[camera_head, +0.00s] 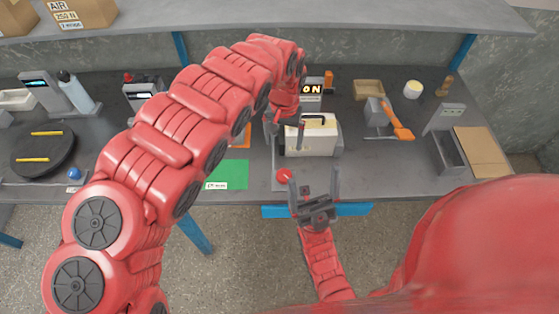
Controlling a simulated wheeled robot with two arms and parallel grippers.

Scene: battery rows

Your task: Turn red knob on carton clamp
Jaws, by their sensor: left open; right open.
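The red knob (284,175) sits at the front of the grey clamp base (279,185), near the bench's front edge. A cream carton (318,143) with a dark handle stands on the clamp just behind the knob. A display reading "ON" (312,90) is behind the carton. My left gripper (287,140) is open and points down at the carton's left side; its arm hides part of the clamp. My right gripper (314,184) is open and empty, with its fingers up, just right of the knob and in front of the bench edge.
A green mat (228,175) lies left of the clamp. An orange-handled tool (402,128) and a grey box with a brown board (482,152) are to the right. A dark round plate (43,165) and a bottle (75,92) are at the left. A shelf (250,22) runs above the bench.

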